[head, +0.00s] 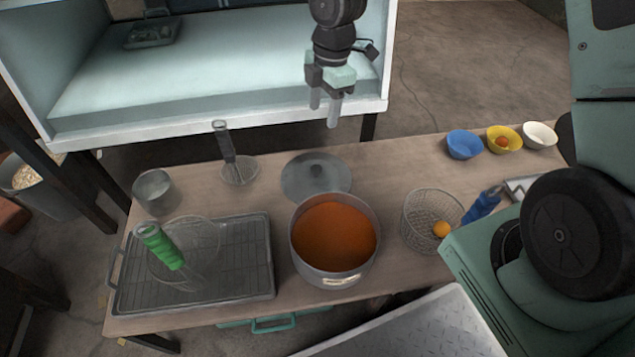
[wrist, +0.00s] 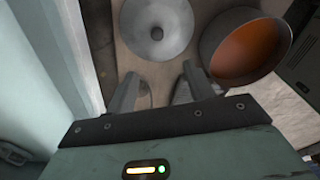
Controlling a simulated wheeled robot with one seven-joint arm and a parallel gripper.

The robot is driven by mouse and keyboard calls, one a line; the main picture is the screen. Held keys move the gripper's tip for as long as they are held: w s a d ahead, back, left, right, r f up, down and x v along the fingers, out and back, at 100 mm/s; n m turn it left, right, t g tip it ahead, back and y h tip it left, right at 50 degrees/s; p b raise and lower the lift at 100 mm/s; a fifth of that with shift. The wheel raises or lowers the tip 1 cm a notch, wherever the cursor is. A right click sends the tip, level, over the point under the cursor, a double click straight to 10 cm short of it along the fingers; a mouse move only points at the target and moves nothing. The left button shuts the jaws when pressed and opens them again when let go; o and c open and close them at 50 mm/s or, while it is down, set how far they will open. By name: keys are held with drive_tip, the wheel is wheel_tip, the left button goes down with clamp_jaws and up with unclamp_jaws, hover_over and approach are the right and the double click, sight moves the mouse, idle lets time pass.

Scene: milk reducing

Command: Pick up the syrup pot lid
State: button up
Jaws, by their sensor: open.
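The syrup pot lid (head: 300,183) is a round grey metal disc with a small dark knob. It lies flat on the wooden table just behind the syrup pot (head: 333,278), which is full of orange-brown liquid. My gripper (head: 325,106) is open and empty, in the air above the back edge of the table, up and slightly right of the lid. Nothing touches the lid but the table.
A tray with a rack (head: 245,285) holds a glass bowl and green-handled whisk. A wire basket (head: 410,225) is right of the pot. Small bowls (head: 465,146) line the back right. A pale cabinet (head: 230,120) stands behind the table.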

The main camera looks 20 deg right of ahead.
drive_tip(key=f, duration=0.1)
drive_tip(key=b, duration=0.7)
hover_over(316, 168)
drive_tip(key=f, duration=0.8)
drive_tip(key=d+f, duration=0.1)
drive_tip(key=f, duration=0.2)
drive_tip(key=shift+f, duration=0.4)
drive_tip(key=f+b, duration=0.2)
drive_tip(key=f, duration=0.1)
drive_tip(key=f+b, duration=0.2)
drive_tip(key=shift+a+f, duration=0.15)
drive_tip(key=shift+a, duration=0.25)
drive_tip(key=c, duration=1.1)
